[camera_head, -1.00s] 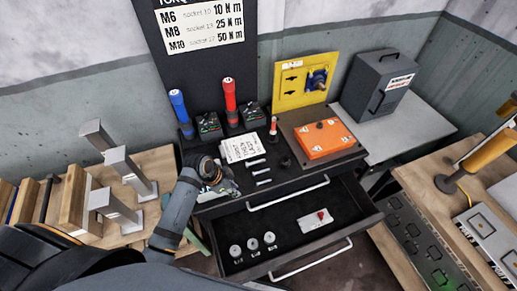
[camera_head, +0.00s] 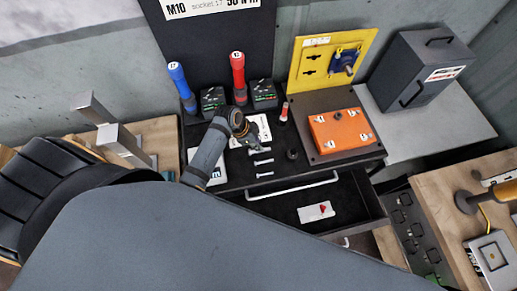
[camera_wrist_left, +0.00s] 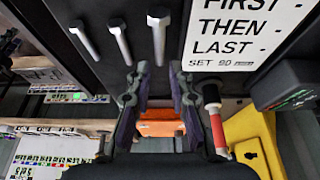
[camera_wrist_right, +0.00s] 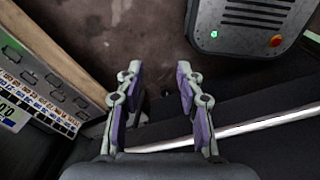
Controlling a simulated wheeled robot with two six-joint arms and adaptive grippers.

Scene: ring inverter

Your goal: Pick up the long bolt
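Three silver bolts lie in a row on the black bench top. The one nearest the printed card looks the longest; this long bolt (camera_head: 254,151) also shows at the top of the left wrist view (camera_wrist_left: 158,38). The middle bolt (camera_wrist_left: 121,42) and the far-left bolt (camera_wrist_left: 84,40) look thinner or shorter. My left gripper (camera_head: 252,139) hovers over the bench by the card and the long bolt. In its wrist view the gripper (camera_wrist_left: 156,70) is open and empty, its fingertips just below the bolt's shank end. My right gripper (camera_wrist_right: 158,75) is open and empty over the floor.
The printed card (camera_wrist_left: 245,35) lies beside the bolts. Blue (camera_head: 181,86) and red (camera_head: 238,77) tools stand behind. An orange box (camera_head: 341,131) and a red-tipped tool (camera_head: 284,113) are to the right. The open drawer (camera_head: 350,198) is in front.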

